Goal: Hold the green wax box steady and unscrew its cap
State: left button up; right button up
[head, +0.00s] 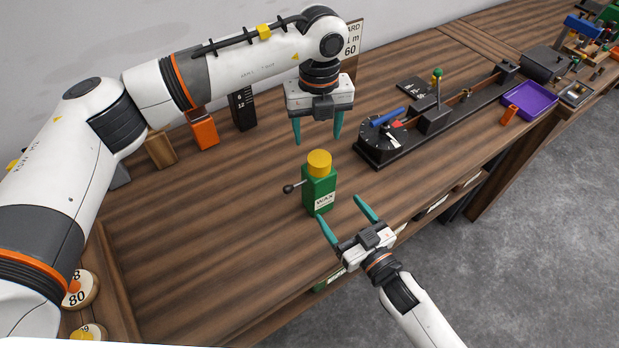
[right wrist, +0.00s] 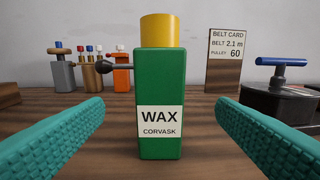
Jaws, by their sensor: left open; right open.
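The green wax box (head: 319,190) stands upright on the wooden bench, with a white WAX label on its front. Its yellow cap (head: 319,163) sits on top, and a small lever with a dark knob (head: 289,188) sticks out of its left side. The box also shows in the right wrist view (right wrist: 161,85), centred between the fingers. My left gripper (head: 318,138) is open, pointing down above and behind the cap, apart from it. My right gripper (head: 342,213) is open and low in front of the box, its teal fingers pointing toward it; it holds nothing.
Orange (head: 205,132) and black (head: 242,109) blocks stand at the back left. A belt card (right wrist: 229,60) stands behind. The bench left of the box is clear.

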aim_at(326, 191)
pick_arm(q)
jog(key=shift+s+d+r, duration=0.35)
jog(key=shift+s+d, duration=0.25)
jog(key=shift+s, duration=0.2)
pick_arm(e)
jog(key=shift+w+a+r, duration=0.35)
jog(key=shift+w, duration=0.25)
pick_arm(q)
jog(key=shift+w+a+f, duration=0.3)
jog(key=shift+w+a, duration=0.05)
jog(key=shift+w, duration=0.1)
pick_arm(e)
jog(key=x, duration=0.8)
jog(key=shift+f, duration=0.25)
pick_arm(q)
jog(key=shift+s+d+r, duration=0.15)
jog(key=shift+s, duration=0.1)
pick_arm(e)
jog(key=shift+w+a+r, duration=0.1)
jog(key=shift+w+a, duration=0.1)
jog(key=shift+w, duration=0.15)
pick_arm(q)
jog(key=shift+w, duration=0.15)
pick_arm(e)
jog(key=shift+a, duration=0.1)
